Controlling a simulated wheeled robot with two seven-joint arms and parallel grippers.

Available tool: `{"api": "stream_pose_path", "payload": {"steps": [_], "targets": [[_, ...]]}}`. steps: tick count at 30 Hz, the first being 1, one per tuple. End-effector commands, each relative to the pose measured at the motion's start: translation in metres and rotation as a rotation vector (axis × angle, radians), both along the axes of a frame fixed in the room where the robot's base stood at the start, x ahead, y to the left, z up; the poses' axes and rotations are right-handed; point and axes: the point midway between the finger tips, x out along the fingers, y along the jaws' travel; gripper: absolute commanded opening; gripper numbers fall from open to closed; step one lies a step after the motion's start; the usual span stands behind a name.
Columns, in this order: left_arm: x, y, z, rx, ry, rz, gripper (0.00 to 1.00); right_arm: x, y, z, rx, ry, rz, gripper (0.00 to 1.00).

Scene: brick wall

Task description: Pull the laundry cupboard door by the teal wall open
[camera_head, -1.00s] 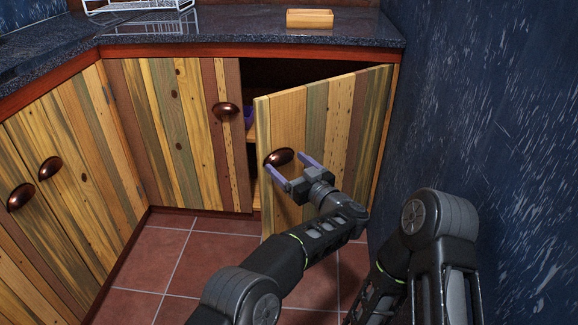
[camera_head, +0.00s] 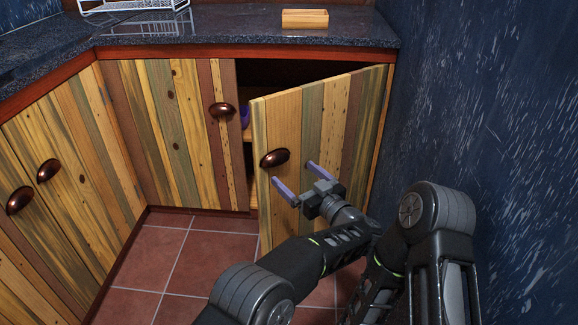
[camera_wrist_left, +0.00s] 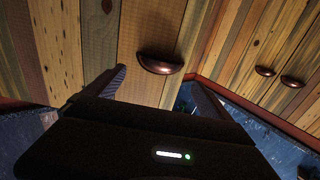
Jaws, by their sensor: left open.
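The striped wooden cupboard door (camera_head: 320,130) beside the dark blue-teal wall (camera_head: 480,120) stands partly open, its free left edge swung out toward me. Its dark bronze cup handle (camera_head: 275,158) is near that edge and also shows in the left wrist view (camera_wrist_left: 160,64). My left gripper (camera_head: 294,175) is open and empty in front of the door, below and right of the handle, apart from it. In the left wrist view the open fingers (camera_wrist_left: 158,88) point toward the door, with the handle ahead between their lines. My right gripper is not in view.
A shut neighbouring door (camera_head: 170,130) has its own handle (camera_head: 222,109). The dark countertop (camera_head: 240,38) above carries a wooden tray (camera_head: 305,19) and a white wire rack (camera_head: 135,15). Reddish floor tiles (camera_head: 150,255) are clear to the left of my arm. The wall is close on the right.

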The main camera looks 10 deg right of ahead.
Motion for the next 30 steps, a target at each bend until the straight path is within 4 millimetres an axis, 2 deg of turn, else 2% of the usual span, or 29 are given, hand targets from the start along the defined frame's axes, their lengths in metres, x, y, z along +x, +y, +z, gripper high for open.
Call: {"api": "stream_pose_path", "payload": {"steps": [3, 6, 14, 20, 23, 26, 30], "targets": [[-0.014, -0.007, 0.002, 0.002, -0.001, -0.003, 0.95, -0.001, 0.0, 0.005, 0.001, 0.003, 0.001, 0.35], [-0.019, -0.008, 0.001, 0.0, -0.001, 0.0, 0.95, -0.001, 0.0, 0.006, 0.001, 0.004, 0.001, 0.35], [-0.019, -0.008, 0.0, -0.001, 0.001, 0.002, 0.94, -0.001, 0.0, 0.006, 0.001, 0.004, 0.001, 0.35], [-0.009, 0.004, -0.01, 0.003, 0.012, -0.013, 0.77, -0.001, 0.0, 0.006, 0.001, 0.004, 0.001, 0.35], [0.008, 0.024, -0.029, 0.007, 0.04, -0.047, 0.69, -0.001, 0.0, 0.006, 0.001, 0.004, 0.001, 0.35], [0.026, 0.056, -0.063, 0.003, 0.099, -0.104, 0.61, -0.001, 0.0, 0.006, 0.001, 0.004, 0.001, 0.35], [0.034, 0.11, -0.132, -0.038, 0.247, -0.206, 0.5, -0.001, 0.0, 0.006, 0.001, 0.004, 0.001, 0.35]]}}
